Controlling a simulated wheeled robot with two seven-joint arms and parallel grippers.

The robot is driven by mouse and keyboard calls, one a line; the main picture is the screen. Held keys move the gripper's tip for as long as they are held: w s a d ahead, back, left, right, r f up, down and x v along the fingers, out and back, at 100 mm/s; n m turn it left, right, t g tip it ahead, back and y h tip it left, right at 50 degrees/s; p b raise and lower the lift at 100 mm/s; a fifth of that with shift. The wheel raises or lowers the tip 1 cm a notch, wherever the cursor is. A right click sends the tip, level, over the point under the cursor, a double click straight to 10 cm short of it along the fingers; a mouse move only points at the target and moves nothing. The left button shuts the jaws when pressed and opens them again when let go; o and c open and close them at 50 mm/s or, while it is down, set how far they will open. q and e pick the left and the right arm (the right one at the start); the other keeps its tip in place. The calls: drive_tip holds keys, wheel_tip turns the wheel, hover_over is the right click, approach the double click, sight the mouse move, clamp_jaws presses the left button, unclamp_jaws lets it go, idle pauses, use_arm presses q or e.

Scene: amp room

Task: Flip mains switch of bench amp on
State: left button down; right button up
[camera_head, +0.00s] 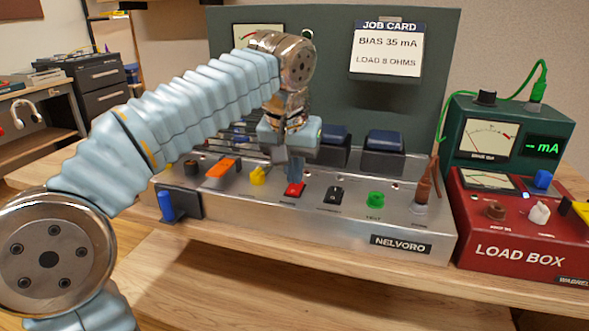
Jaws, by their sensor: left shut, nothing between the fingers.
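The bench amp (318,222) is a long silver chassis with a NELVORO plate, standing on the wooden bench. A red switch (293,189) sits in the middle of its front row of controls; the small label below it is too small to read. I cannot tell from lettering which control is the mains switch, or whether it is on. My left gripper (294,178) is shut and empty, pointing down directly above the red switch. Its tips hide the switch's back part, and I cannot tell whether they touch it. My right gripper is not in view.
An orange lever (222,167) and yellow knob (258,176) are left of the red switch. A black toggle (333,194), green button (376,199) and brown probe (424,188) are right. A red load box (515,232) and green meter (515,130) stand at the right.

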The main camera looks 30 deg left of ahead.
sight(294, 191)
use_arm(q)
drive_tip(key=p+v, duration=0.1)
drive_tip(key=v, duration=0.1)
drive_tip(key=p+v, duration=0.2)
drive_tip(key=shift+w+a+r, duration=0.1)
drive_tip(key=shift+w+r, duration=0.05)
drive_tip(key=shift+w, duration=0.25)
drive_tip(key=s+p+v, duration=0.1)
drive_tip(key=v, duration=0.7)
drive_tip(key=shift+r, duration=0.2)
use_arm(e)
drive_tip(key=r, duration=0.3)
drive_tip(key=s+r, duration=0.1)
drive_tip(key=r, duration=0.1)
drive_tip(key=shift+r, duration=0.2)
